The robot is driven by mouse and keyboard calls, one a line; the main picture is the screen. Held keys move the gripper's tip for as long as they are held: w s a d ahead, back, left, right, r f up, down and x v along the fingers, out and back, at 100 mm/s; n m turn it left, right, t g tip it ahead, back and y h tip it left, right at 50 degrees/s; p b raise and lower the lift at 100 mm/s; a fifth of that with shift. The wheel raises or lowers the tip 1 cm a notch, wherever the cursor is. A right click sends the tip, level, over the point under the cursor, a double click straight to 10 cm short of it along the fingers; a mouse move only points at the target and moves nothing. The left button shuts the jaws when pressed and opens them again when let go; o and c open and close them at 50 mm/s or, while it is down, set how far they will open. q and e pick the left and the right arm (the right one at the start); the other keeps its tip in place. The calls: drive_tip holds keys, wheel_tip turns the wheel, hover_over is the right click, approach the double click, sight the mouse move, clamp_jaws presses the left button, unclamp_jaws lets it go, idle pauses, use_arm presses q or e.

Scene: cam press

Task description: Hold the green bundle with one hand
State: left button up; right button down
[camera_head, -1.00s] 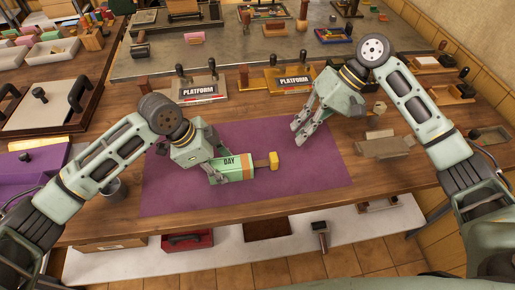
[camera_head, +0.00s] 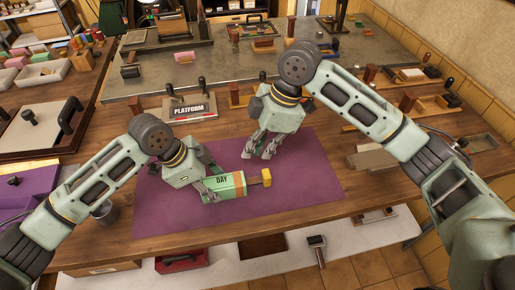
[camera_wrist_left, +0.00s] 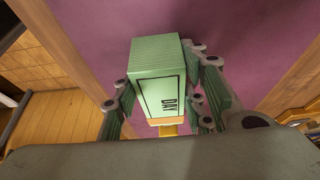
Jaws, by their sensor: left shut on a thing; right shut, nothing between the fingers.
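The green bundle (camera_head: 222,187) is a boxy block marked "DAY" with an orange band, over the purple mat (camera_head: 165,222). My left gripper (camera_head: 212,186) is shut on it; in the left wrist view the green bundle (camera_wrist_left: 158,75) sits between the two finger pads (camera_wrist_left: 165,105). I cannot tell whether it touches the mat. A yellow-headed piece with a wooden stem (camera_head: 265,178) sticks out past its orange end.
A "PLATFORM" sign with black knobs (camera_head: 188,108) stands behind the mat. A metal cup (camera_head: 104,212) is at the mat's left, and a grey-brown block (camera_head: 372,158) is to the right. The mat's right part is clear.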

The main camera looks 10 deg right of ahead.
sight(255, 180)
drive_tip(key=x, duration=0.7)
drive_tip(key=shift+a+f, duration=0.1)
drive_tip(key=shift+f, duration=0.05)
drive_tip(key=shift+d, duration=0.7)
